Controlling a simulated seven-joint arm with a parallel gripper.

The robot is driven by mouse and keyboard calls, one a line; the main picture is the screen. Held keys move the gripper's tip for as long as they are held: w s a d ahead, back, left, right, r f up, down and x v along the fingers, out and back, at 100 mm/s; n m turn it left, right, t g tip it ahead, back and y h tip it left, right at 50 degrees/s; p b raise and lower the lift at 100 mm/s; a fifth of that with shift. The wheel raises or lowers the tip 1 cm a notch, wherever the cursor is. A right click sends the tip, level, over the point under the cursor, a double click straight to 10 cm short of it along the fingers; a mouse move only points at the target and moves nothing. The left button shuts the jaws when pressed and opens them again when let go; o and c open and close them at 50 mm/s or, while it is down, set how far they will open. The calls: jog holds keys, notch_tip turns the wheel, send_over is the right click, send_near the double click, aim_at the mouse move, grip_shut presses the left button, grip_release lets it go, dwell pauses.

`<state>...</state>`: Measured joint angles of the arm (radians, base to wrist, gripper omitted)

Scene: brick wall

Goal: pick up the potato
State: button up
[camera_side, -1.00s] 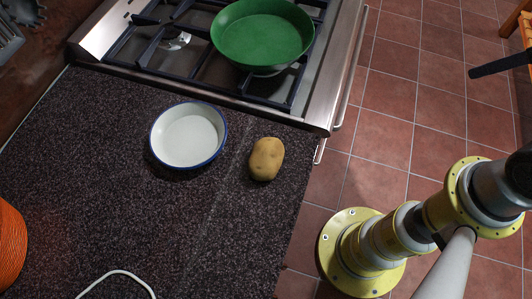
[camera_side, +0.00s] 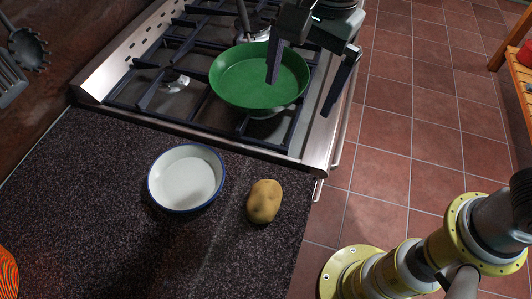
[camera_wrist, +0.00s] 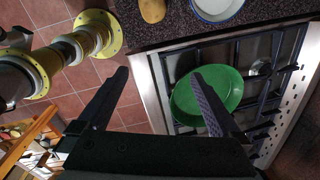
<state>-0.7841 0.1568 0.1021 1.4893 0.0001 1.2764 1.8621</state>
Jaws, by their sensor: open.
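The potato (camera_side: 264,201) lies on the dark speckled counter near its right edge, just right of the white bowl. In the wrist view the potato (camera_wrist: 152,10) is at the top edge, partly cut off. My gripper (camera_side: 300,98) is open and empty, above the right part of the stove, in front of the green pan in the side view. Its two fingers are spread apart in the wrist view (camera_wrist: 160,88). The potato is well away from the fingers, towards the viewer in the side view.
A white bowl with a blue rim (camera_side: 187,178) stands close left of the potato. A green pan (camera_side: 240,82) sits on the stove (camera_side: 150,98). The counter (camera_side: 100,190) is mostly clear; its right side drops to the tiled floor (camera_side: 400,140).

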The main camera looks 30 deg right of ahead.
jog(key=s+a+f+n+g+h, duration=0.1)
jog(key=s+a+f+n, duration=0.1)
jog(key=s+a+f, duration=0.5)
send_over(262, 199)
jog(key=shift+n, duration=0.3)
jog(key=f, duration=0.7)
jog(key=shift+s+d, duration=0.2)
jog(key=shift+s, duration=0.1)
jog(key=shift+w+a+f, duration=0.1)
jog(key=shift+w+f, duration=0.05)
jog(key=shift+f, duration=1.3)
jog(key=shift+w+a+f, duration=0.1)
jog(key=shift+f, duration=1.3)
jog(key=c, duration=1.4)
jog(key=shift+r, duration=0.1)
